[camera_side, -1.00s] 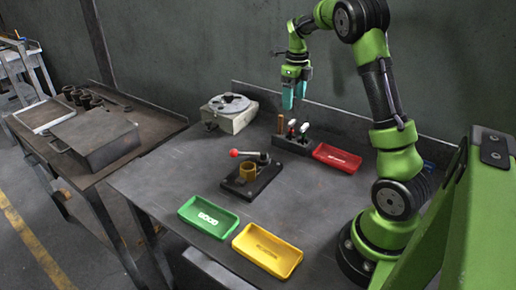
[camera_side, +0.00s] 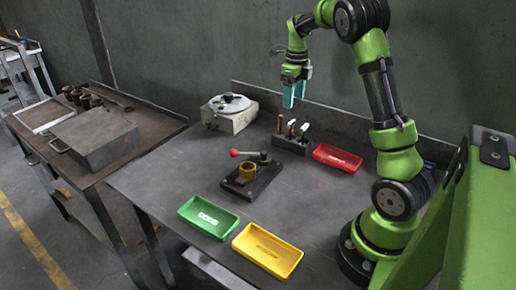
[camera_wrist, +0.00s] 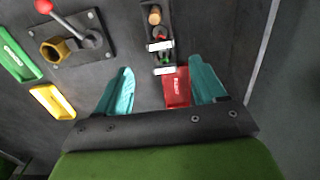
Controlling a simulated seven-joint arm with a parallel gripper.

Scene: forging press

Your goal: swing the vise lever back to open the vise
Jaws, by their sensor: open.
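The vise (camera_side: 250,180) is a dark plate on the middle of the bench, with a brass hexagonal part (camera_side: 248,172) in it. Its lever (camera_side: 250,155) has a red ball knob (camera_side: 234,153), which points left in the side view. In the wrist view the vise (camera_wrist: 72,42) is at upper left, with the red knob (camera_wrist: 43,6) at the top edge. My gripper (camera_side: 294,96) is open and empty, well above the back of the bench, apart from the vise. Its teal fingers are spread in the wrist view (camera_wrist: 158,88).
A green tray (camera_side: 207,217), a yellow tray (camera_side: 267,251) and a red tray (camera_side: 337,158) lie on the bench. A dark holder (camera_side: 291,145) with several upright items stands behind the vise. A grey box with a round disc (camera_side: 229,112) is at back left. The bench left of the vise is clear.

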